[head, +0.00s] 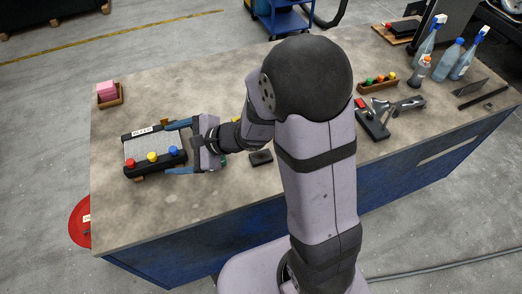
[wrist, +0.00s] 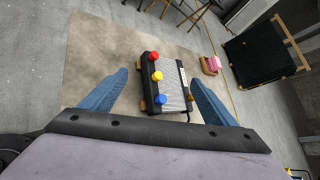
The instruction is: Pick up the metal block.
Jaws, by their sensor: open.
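The likely metal block is a ribbed silver-grey block (head: 138,150) with black ends on the left part of the workbench. A row of red, yellow and blue knobs runs along its near black strip, and a white label sits on its far edge. In the wrist view the block (wrist: 172,85) lies ahead between my fingers. My gripper (head: 168,148) is open, with one blue finger towards the block's far side and one towards its near side. In the wrist view, gaps show between the block and both fingers of my gripper (wrist: 159,78). Nothing is held.
The workbench (head: 220,85) has free room behind the block. A wooden box with pink pads (head: 108,92) stands at the back left. A small dark block (head: 261,157) lies right of my gripper. Spray bottles (head: 459,60), a knob tray (head: 376,83) and tools are at the right.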

